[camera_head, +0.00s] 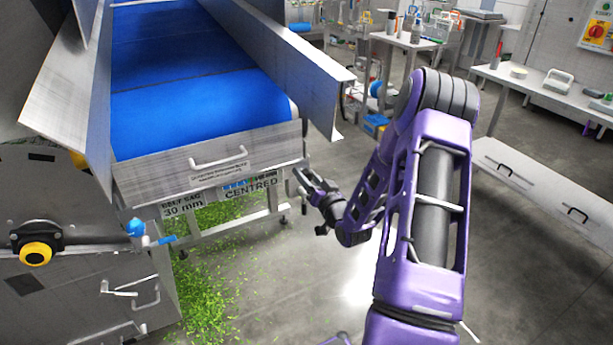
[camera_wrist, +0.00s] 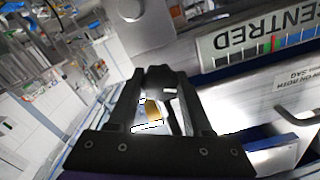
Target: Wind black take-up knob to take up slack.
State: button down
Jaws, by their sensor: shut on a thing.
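My gripper (camera_head: 302,178) is at the right end of the blue belt conveyor's front frame, beside the sign plates. In the wrist view my gripper (camera_wrist: 161,82) has its fingertips closed around a small dark piece that looks like the black take-up knob (camera_wrist: 160,76); the fingers cover most of it. In the head view the knob cannot be made out behind my fingers. The belt (camera_head: 190,95) is blue. Plates below its end read "BELT SAG 30 mm" (camera_head: 183,205) and "CENTRED" (camera_head: 250,186); the CENTRED plate (camera_wrist: 262,42) also shows upside down in the wrist view.
A metal guard with a handle (camera_head: 218,161) spans the belt end. A blue-handled valve (camera_head: 150,238) and a yellow-and-black button (camera_head: 36,253) are at left. Green shreds (camera_head: 215,270) cover the floor below. Benches stand at the back and right; the floor between is open.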

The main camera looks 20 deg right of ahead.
jog(key=m, duration=0.5)
jog(key=shift+m, duration=0.3)
jog(key=m, duration=0.5)
jog(key=shift+s+f+m+p, duration=0.1)
jog(key=shift+m+p, duration=0.2)
jog(key=shift+p, duration=0.05)
jog(key=m, duration=0.5)
jog(key=shift+p, duration=0.4)
jog(key=m, duration=0.6)
jog(key=shift+m, duration=0.3)
jog(key=shift+c, duration=1.6)
grip_release()
jog(key=s+p, duration=0.1)
jog(key=s, duration=1.6)
jog(key=shift+s+d, duration=0.2)
jog(key=shift+d, duration=0.1)
